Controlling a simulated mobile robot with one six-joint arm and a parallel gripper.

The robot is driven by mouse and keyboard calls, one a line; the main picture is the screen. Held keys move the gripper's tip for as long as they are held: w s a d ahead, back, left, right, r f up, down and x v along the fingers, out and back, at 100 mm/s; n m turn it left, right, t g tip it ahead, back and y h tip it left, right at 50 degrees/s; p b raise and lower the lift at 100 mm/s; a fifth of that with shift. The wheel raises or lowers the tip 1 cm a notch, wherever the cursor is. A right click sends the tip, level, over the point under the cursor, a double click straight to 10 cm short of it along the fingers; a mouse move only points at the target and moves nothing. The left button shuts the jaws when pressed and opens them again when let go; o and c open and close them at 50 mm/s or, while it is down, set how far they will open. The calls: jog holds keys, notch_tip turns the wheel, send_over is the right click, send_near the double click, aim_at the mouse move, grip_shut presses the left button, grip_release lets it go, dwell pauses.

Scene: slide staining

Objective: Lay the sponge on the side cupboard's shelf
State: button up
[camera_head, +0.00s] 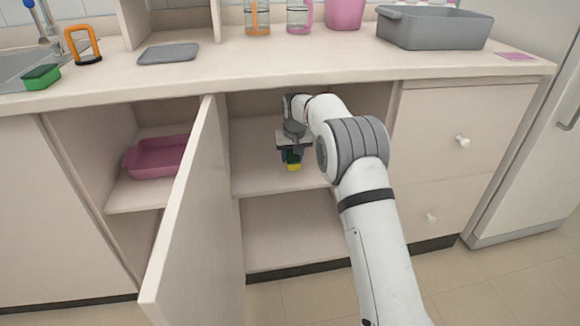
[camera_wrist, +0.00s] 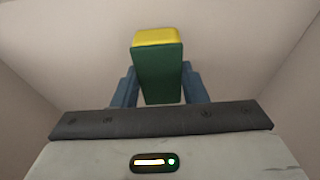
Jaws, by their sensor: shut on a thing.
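A sponge with a green side and a yellow end (camera_wrist: 157,72) is between the blue fingers of my gripper (camera_wrist: 157,88) in the wrist view. My gripper is shut on it. In the head view my gripper (camera_head: 291,155) is inside the open cupboard, and the sponge's yellow end (camera_head: 294,166) points down, above the upper shelf (camera_head: 262,178). A gap between sponge and shelf cannot be made out clearly.
The cupboard door (camera_head: 192,215) stands open at the left of my arm. A pink tray (camera_head: 157,157) sits on a shelf in the open compartment left of the door. The shelf around my gripper looks empty. A grey basin (camera_head: 434,28) stands on the counter.

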jog(key=f, duration=0.1)
jog(key=f+b, duration=0.2)
jog(key=f, duration=0.1)
jog(key=shift+s+a, duration=0.1)
jog(key=shift+a, duration=0.2)
jog(key=shift+r, duration=0.2)
jog(key=shift+f, duration=0.1)
jog(key=o, duration=1)
jog(key=shift+o, duration=0.2)
